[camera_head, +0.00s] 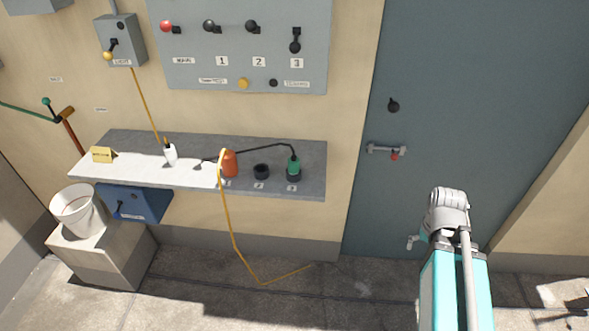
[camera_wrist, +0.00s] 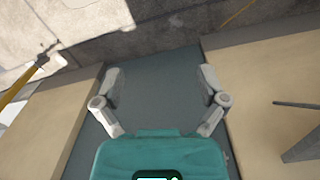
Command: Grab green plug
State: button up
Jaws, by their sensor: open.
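The green plug (camera_head: 293,165) stands upright in the dark socket marked 3 (camera_head: 293,177), at the right end of the grey wall shelf (camera_head: 312,150). A black cable runs from its top to the left. An orange plug (camera_head: 229,163) stands at position 1 with an orange cable. The socket at position 2 (camera_head: 261,172) is empty. My gripper (camera_wrist: 160,80) is open and empty in the wrist view, its two fingers spread apart. In the head view my arm is at the right, in front of the door and well away from the green plug. The wrist view does not show the plug.
A grey panel (camera_head: 200,70) with knobs hangs above the shelf. A blue-grey door (camera_head: 450,100) with a handle (camera_head: 386,149) is at right. The orange cable (camera_head: 236,245) loops to the floor.

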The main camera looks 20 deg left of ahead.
jog(key=w+a+m+t+h+b, duration=0.1)
jog(key=w+a+h, duration=0.1)
jog(key=w+a, duration=0.3)
jog(key=w+a+m+t+h, duration=0.1)
jog(key=w+a+h, duration=0.1)
jog(key=a, duration=0.5)
jog(key=m+t+h+b, duration=0.2)
jog(key=m+t+h, duration=0.15)
jog(key=t, duration=0.65)
send_near(291, 161)
jog(key=s+a, duration=0.1)
jog(key=s, duration=0.1)
jog(key=shift+s+a+r+m, duration=0.1)
jog(key=shift+s+r+m, duration=0.05)
jog(key=shift+r+m, duration=0.2)
jog(key=shift+b+x, duration=1.25)
jog(key=shift+x, duration=3.1)
